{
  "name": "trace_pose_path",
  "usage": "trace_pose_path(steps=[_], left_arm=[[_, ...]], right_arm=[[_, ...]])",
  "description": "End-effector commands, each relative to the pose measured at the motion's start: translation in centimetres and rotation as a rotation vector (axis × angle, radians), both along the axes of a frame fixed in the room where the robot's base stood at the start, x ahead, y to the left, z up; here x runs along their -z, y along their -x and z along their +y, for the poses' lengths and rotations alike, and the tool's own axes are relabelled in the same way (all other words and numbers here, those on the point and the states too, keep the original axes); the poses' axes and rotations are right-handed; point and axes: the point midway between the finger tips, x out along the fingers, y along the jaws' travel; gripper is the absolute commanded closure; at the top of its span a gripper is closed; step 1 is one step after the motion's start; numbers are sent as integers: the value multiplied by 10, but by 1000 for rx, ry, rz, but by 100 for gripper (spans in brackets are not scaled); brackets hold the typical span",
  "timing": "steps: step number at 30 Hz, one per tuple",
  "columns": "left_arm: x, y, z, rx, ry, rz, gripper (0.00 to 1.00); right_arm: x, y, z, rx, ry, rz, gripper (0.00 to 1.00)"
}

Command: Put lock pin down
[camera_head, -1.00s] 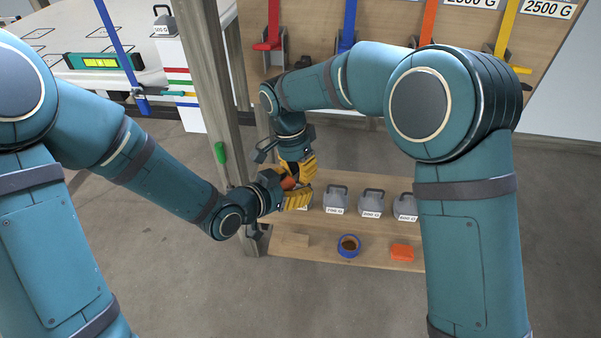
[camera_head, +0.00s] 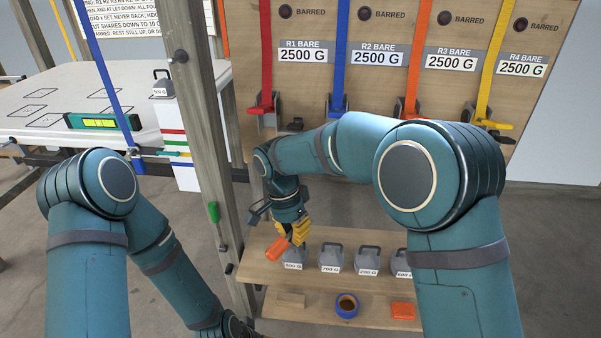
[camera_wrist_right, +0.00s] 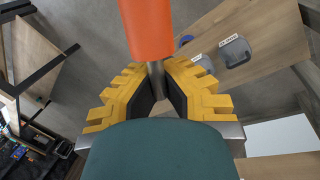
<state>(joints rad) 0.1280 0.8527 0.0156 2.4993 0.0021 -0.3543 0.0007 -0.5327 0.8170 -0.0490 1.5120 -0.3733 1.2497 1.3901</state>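The lock pin (camera_head: 278,248) has an orange handle and a thin metal shaft. My right gripper (camera_head: 298,232), with yellow fingers, is shut on it and holds it in the air in front of the lower wooden shelf. In the right wrist view the orange handle (camera_wrist_right: 146,28) sticks out beyond the fingers, and the grey shaft (camera_wrist_right: 157,82) is between the yellow fingertips (camera_wrist_right: 158,88). My left arm reaches down to the bottom edge of the head view; its fingers are out of the picture.
A wooden shelf (camera_head: 262,272) bears several grey weights, among them one marked 700 G (camera_head: 331,258). Below are a blue ring (camera_head: 347,305) and an orange block (camera_head: 403,311). A wooden post (camera_head: 205,130) stands left of the gripper. Coloured straps hang behind.

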Motion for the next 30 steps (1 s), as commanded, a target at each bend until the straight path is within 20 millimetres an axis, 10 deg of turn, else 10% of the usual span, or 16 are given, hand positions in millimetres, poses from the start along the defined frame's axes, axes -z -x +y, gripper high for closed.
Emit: trace_pose_path(steps=[5, 18, 30], left_arm=[[0, 0, 0, 1, 0, -1, 45], [-1, -1, 0, 2, 0, -4, 45], [-1, -1, 0, 2, 0, -4, 45]], right_arm=[[10, -1, -23, -35, 1, 2, 100], [88, 44, -178, -494, -2, 4, 100], [109, 78, -210, -676, 0, 0, 100]])
